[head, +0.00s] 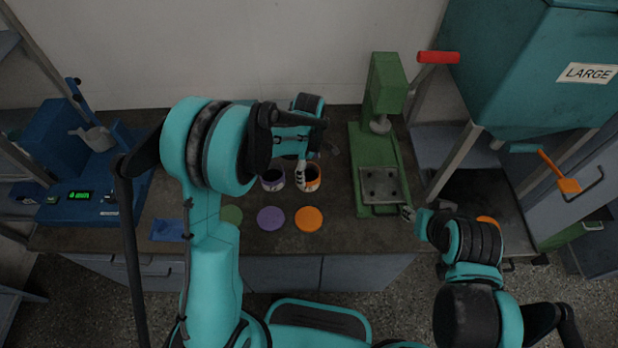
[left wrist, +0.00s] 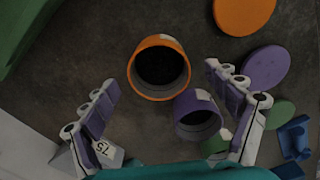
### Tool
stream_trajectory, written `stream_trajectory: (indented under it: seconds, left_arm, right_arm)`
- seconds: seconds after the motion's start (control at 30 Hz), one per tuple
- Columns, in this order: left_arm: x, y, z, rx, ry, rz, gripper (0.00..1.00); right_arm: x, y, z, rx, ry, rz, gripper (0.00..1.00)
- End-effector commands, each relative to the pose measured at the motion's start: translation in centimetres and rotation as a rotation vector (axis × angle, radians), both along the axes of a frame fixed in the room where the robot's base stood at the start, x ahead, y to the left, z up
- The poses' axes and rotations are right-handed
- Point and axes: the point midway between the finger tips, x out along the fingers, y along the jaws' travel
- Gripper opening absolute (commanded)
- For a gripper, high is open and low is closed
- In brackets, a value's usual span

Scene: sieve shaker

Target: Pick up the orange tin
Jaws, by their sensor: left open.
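The orange tin (head: 312,184) stands open on the bench in the head view, just right of the purple tin (head: 273,182). In the left wrist view the orange tin (left wrist: 160,93) shows an orange rim and a dark inside, with the purple tin (left wrist: 197,118) close beside it at lower right. My left gripper (head: 301,172) is above the tins, partly hiding them. Its open fingers (left wrist: 160,76) appear on either side of the orange tin in the wrist view, holding nothing. My right gripper (head: 409,213) is by the bench's front edge; its jaws are too small to read.
Green (head: 231,215), purple (head: 271,218) and orange (head: 308,219) discs lie in front of the tins. A green press (head: 377,150) stands to the right and a blue device (head: 85,205) to the left. A block marked 75 (left wrist: 103,151) lies near the left finger.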

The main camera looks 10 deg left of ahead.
Motion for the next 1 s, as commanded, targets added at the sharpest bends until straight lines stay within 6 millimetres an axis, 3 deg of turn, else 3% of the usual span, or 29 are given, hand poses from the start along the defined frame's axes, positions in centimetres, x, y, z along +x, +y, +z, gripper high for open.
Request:
stream_trajectory:
  seconds: [0.3,0.53,0.77,1.0]
  left_arm:
    - [0.3,0.3,-4.5,0.0,-0.001,-0.001,0.88]
    - [0.3,0.2,-4.6,0.0,-0.001,-0.001,0.88]
    - [0.3,0.2,-4.6,0.0,-0.001,-0.002,0.32]
    - [0.2,0.2,-4.6,0.0,-0.001,-0.002,0.32]
  right_arm:
    - [0.0,0.0,-1.9,0.0,0.0,0.0,0.4]
    - [0.0,0.0,-1.8,0.0,0.0,0.0,0.4]
    - [0.0,0.0,-1.8,0.0,0.0,0.0,0.4]
    - [0.0,0.0,-1.8,0.0,0.0,0.0,0.4]
